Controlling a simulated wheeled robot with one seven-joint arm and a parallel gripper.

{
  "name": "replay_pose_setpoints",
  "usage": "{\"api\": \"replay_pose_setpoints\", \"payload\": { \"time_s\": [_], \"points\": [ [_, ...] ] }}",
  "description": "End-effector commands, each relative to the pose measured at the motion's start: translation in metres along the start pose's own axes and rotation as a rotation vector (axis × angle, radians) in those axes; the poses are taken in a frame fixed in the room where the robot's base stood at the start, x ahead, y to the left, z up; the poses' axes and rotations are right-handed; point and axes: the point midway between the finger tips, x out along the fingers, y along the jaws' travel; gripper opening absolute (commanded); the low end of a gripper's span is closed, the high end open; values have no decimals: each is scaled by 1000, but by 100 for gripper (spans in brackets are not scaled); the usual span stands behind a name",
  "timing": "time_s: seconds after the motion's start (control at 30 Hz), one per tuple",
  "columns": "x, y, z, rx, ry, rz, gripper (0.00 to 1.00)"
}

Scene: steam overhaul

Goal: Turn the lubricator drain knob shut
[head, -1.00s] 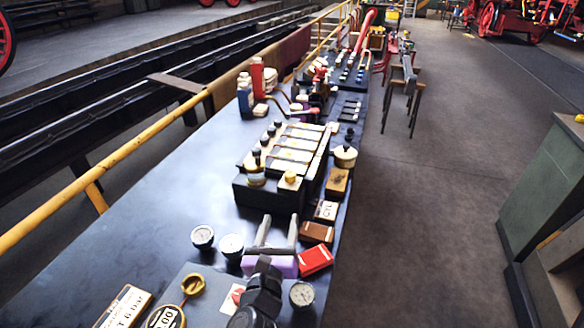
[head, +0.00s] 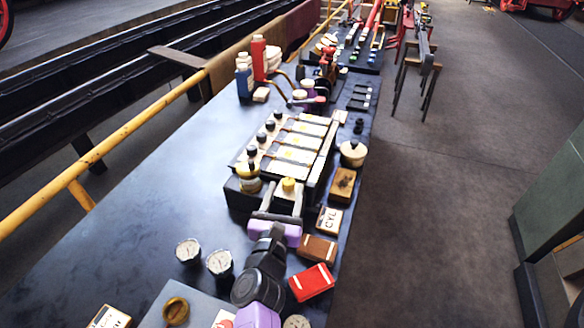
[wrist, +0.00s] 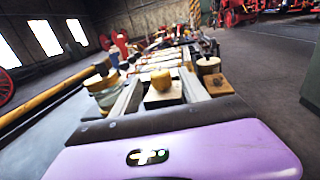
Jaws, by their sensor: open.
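The lubricator (head: 285,150) is a long dark box with a row of pale panels and several black knobs along its left side. At its near end a yellow knob (head: 289,184) stands on a pale square block; I take it for the drain knob. In the wrist view the knob (wrist: 161,78) lies between my fingers. My gripper (head: 281,190) is open, with one grey finger to each side of the knob. It also shows in the wrist view (wrist: 160,83). Whether a finger touches the knob, I cannot tell. The knob's turn position is not readable.
A cream pot (head: 352,153), a brown box (head: 318,249) and a red box (head: 312,282) line the right edge. The bench's left side is clear.

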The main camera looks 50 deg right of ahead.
Motion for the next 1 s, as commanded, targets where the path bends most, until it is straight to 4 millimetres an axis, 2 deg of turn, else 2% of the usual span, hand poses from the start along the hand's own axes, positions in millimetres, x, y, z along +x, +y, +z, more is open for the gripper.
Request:
{"api": "replay_pose_setpoints", "payload": {
  "time_s": [0.3,0.43,0.6,0.87,1.0],
  "points": [
    [47,-2,2,-2,0,-3,52],
    [60,-2,2,-1,0,-3,52],
    [69,-1,1,-2,0,-1,52],
    [70,-1,0,-2,0,0,52],
    [70,-1,0,-1,0,0,29]
  ]
}}
